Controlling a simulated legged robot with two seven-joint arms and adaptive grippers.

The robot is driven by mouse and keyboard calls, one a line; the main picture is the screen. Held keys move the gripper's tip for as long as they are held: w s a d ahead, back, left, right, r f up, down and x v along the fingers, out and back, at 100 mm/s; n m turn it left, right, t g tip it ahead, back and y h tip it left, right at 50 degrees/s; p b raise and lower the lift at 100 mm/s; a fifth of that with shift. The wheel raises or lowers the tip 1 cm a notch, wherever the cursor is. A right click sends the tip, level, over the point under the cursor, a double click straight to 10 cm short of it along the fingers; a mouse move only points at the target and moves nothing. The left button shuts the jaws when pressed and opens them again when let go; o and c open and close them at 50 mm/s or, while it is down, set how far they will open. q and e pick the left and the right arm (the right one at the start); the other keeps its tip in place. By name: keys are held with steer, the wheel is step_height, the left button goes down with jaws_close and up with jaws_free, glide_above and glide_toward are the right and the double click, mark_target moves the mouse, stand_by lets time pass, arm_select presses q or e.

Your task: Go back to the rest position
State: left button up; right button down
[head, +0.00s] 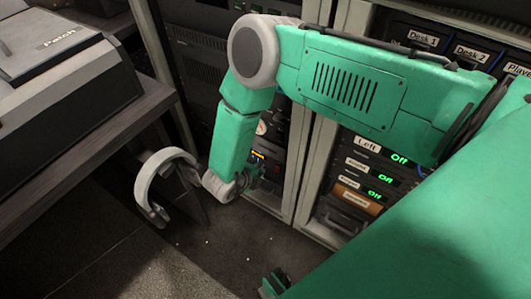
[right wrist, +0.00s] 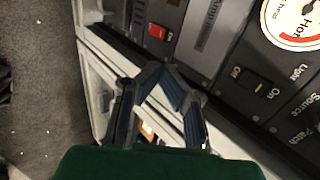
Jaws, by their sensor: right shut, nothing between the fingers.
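My right arm reaches in from the right of the head view, bends at a grey elbow joint and hangs down in front of the racks. My right gripper (head: 250,178) is small and dark there, near a rack front with small lit displays. In the right wrist view the right gripper (right wrist: 168,76) has its blue-padded fingers shut and empty. It is in front of a grey panel (right wrist: 216,62) with a red switch (right wrist: 157,31) and an On/Off rocker (right wrist: 259,84). Contact with the panel cannot be told.
A desk (head: 92,150) with a console marked Patch (head: 60,60) stands at the left. White headphones (head: 150,183) hang near its edge, close to my right wrist. A rack with Off displays (head: 372,178) stands behind my arm. Dark floor (head: 165,260) is open below.

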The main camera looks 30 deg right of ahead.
arm_select(q)
step_height(320, 180, up, 9)
steer(key=p, duration=0.8)
steer(key=shift+f+p, duration=0.15)
steer(key=shift+p, duration=0.2)
arm_select(e)
steer(key=s+r+n+g+y, duration=0.1)
steer(key=s+r+n+y, duration=0.1)
steer(key=s+r+n, duration=0.3)
steer(key=s+r+n+g+y, duration=0.1)
steer(key=s+r+n+y, duration=0.2)
steer(key=s+n, duration=0.9)
steer(key=s+d+r+n+g+y, duration=0.1)
steer(key=s+r+n+y, duration=0.2)
steer(key=s+r+n, duration=0.4)
steer(key=shift+s+r+n, duration=0.25)
steer(key=shift+s+n, duration=0.7)
steer(key=shift+n, duration=3.05)
